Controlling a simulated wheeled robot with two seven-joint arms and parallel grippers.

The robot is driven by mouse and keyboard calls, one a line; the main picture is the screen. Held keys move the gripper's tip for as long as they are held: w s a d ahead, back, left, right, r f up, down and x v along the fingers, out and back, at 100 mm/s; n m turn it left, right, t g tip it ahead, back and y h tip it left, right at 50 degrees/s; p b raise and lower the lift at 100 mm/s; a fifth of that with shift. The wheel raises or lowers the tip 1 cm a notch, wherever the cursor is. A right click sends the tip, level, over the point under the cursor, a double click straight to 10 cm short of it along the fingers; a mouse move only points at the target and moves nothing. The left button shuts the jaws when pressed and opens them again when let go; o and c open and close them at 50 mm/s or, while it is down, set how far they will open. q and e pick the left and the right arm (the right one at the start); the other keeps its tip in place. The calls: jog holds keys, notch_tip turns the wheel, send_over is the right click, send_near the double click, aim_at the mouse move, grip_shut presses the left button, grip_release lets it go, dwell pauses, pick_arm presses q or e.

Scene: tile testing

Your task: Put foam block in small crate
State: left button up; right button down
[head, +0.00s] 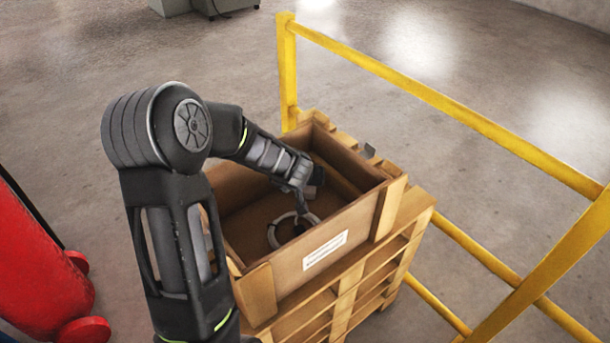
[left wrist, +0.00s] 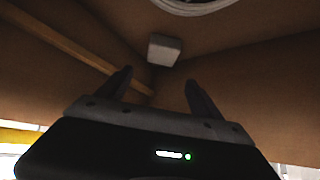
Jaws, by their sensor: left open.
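The small crate (head: 345,222) is an open wooden box with a white label, standing on a wooden pallet. My left gripper (head: 308,190) reaches down inside it. In the left wrist view the gripper (left wrist: 158,78) is open, with nothing between its fingers. A pale grey foam block (left wrist: 164,49) sits inside the crate near a corner, just beyond the fingertips and apart from them. I cannot make out the block in the head view, where my arm and gripper cover part of the crate's inside. My right gripper is not in view.
Yellow railing (head: 440,105) runs behind and right. A red object (head: 40,275) stands left.

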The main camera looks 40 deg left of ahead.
pick_arm(q)
jog(key=p+v, duration=0.1)
jog(key=v, duration=0.5)
jog(key=shift+p, duration=0.4)
